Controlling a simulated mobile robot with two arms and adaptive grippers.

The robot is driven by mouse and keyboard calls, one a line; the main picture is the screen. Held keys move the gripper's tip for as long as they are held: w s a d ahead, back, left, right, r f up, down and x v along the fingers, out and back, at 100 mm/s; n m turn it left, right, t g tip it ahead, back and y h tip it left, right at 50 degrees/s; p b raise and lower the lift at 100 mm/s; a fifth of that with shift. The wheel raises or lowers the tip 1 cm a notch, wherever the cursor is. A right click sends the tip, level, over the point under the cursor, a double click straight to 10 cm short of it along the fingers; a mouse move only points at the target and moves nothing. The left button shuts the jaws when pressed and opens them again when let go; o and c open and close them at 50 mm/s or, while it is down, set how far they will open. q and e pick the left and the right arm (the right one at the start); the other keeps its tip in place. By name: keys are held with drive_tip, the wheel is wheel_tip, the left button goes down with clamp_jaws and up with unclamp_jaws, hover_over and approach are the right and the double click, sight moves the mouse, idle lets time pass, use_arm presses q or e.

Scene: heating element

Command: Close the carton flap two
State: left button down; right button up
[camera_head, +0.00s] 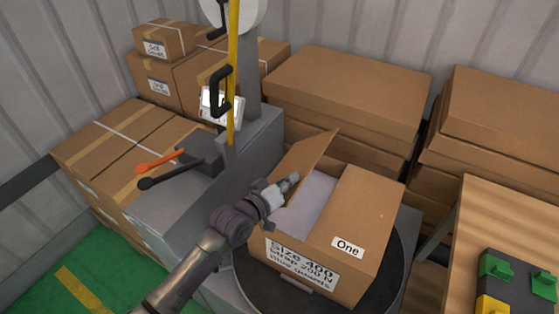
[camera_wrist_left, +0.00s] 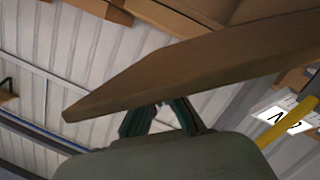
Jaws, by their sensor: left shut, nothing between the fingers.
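The open carton (camera_head: 325,272) sits on a dark round turntable (camera_head: 389,285), with a printed label on its front. Its right flap (camera_head: 365,212), marked "One", lies flat and closed. The other flap (camera_head: 307,152), at the left, stands up at a slant. Pale grey-lilac contents (camera_head: 308,200) show in the gap between them. My left gripper (camera_head: 292,180) is shut and empty, over the left part of the opening near the raised flap. In the left wrist view a brown cardboard panel (camera_wrist_left: 190,65) crosses close beyond my fingertips (camera_wrist_left: 160,106); contact cannot be told. My right gripper is out of view.
A grey machine with a yellow upright strap (camera_head: 234,75) and black and orange levers (camera_head: 160,162) stands left of the carton. Stacked cartons (camera_head: 345,85) fill the back. A wooden table (camera_head: 500,225) with a green-and-yellow button box (camera_head: 515,280) is at right.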

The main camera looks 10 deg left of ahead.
use_arm(q)
drive_tip(key=s+d+f+m+y+b, duration=0.2)
drive_tip(key=d+f+m, duration=0.3)
drive_tip(key=f, duration=0.6)
drive_tip(key=shift+s+d+f+b, duration=0.15)
drive_tip(key=shift+d+b, duration=0.05)
drive_tip(key=shift+b, duration=0.2)
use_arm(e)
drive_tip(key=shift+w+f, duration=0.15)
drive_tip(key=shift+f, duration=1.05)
use_arm(q)
drive_tip(key=shift+f, duration=0.15)
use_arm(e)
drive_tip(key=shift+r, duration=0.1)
